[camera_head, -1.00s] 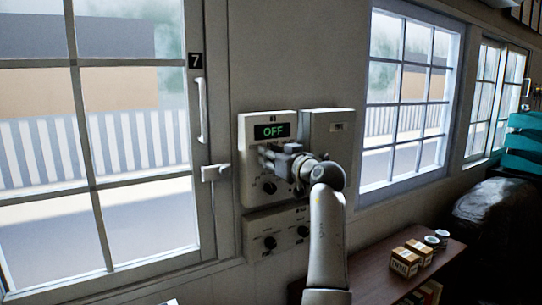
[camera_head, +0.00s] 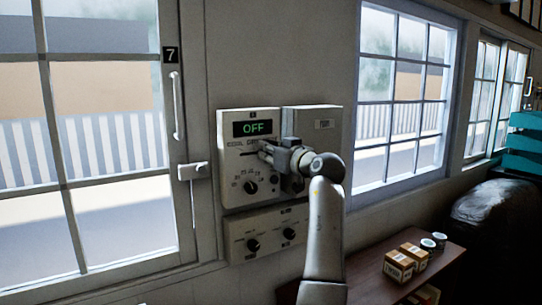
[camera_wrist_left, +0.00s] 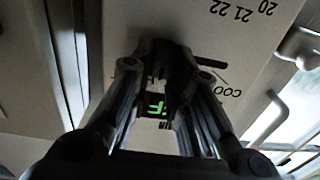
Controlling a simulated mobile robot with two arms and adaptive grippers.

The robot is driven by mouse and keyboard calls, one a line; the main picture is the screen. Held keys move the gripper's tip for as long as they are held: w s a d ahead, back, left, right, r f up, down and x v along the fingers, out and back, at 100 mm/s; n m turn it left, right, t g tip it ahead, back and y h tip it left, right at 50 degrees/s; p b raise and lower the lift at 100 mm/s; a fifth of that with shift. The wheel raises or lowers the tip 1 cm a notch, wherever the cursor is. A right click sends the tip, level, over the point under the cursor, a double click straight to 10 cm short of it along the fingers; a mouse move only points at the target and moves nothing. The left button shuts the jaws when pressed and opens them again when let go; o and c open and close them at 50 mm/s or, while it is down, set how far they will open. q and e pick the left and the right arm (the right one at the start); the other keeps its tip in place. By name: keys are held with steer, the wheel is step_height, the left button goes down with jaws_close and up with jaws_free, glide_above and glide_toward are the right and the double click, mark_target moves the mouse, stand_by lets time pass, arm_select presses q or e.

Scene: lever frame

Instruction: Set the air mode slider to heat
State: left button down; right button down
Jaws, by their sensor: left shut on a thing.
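The control panel (camera_head: 228,182) is a white wall box with a green "OFF" display (camera_head: 257,128). Below the display is a row of labels starting with "COOL", and under it a dark horizontal slider slot (camera_head: 246,153). The slot and part of "COOL" show upside down in the left wrist view (camera_wrist_left: 209,62). My left gripper (camera_head: 263,152) is at the slot, right of its bare left part, shut on the slider knob. The fingers hide the knob and the labels to the right. The fingertips (camera_wrist_left: 164,60) also cover most of the display in the wrist view. My right gripper is out of view.
A round dial (camera_head: 250,187) sits below the slot. A lower box with two knobs (camera_head: 252,245) is beneath, and a plain box (camera_head: 325,125) adjoins on the right. A window handle (camera_head: 194,171) is to the left. A table with small boxes (camera_head: 399,266) stands lower right.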

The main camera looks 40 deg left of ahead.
arm_select(q)
steer(key=shift+w+d+r+t, duration=0.15)
steer(key=shift+r+t, duration=0.05)
steer(key=shift+t, duration=0.1)
steer(key=c, duration=1.4)
jaws_free()
steer(key=shift+c, duration=0.2)
steer(key=shift+o, duration=0.4)
steer(key=shift+w+d+f, duration=0.1)
steer(key=shift+w+d, duration=0.05)
steer(key=shift+w, duration=0.05)
steer(key=v, duration=1.2)
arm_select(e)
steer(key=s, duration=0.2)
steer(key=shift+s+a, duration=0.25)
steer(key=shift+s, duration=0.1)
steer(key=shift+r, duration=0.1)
